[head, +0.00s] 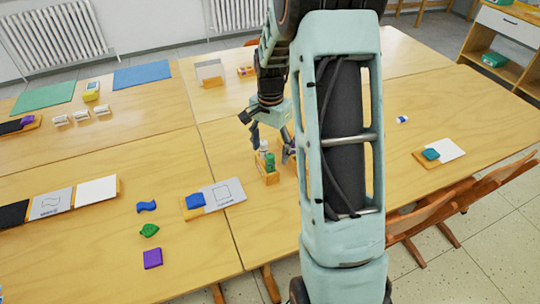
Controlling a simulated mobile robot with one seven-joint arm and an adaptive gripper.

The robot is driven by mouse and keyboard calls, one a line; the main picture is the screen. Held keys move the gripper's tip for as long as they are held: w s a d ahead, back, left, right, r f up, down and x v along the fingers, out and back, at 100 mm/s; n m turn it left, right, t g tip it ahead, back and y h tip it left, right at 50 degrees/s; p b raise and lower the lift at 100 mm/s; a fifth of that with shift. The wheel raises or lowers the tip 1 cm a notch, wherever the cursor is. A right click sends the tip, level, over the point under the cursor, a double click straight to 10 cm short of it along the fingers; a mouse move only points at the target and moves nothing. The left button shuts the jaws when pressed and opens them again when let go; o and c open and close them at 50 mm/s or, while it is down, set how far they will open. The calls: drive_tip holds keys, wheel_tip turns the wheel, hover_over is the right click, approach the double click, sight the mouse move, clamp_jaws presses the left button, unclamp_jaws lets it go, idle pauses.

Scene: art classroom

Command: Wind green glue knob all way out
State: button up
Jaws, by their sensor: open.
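A small wooden holder (269,177) stands near the middle of the tables. In it is a green glue stick (270,162) standing upright, with a pale grey-white stick (263,147) just behind it. The knob of the green glue is too small to make out. My gripper (271,147) points down over the holder with its fingers apart, one to the left and one to the right of the sticks. I cannot tell whether a finger touches either stick. My arm hides the area to the right of the holder.
A blue piece (196,201) on a card tray lies front left of the holder. Loose blue (147,207), green (149,231) and purple (153,258) pieces lie farther left. A tray with a teal piece (431,154) is at right. Chairs (425,218) stand at the right edge.

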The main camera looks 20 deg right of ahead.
drive_tip(key=shift+f+b, duration=0.45)
drive_tip(key=shift+f, duration=0.25)
drive_tip(key=shift+c, duration=0.6)
drive_tip(key=c, duration=1.4)
drive_tip(key=shift+c, duration=0.2)
drive_tip(key=m+p, duration=0.1)
drive_tip(key=m, duration=0.4)
drive_tip(key=shift+m, duration=0.4)
drive_tip(key=shift+m+p, duration=1)
drive_tip(key=shift+m, duration=1.8)
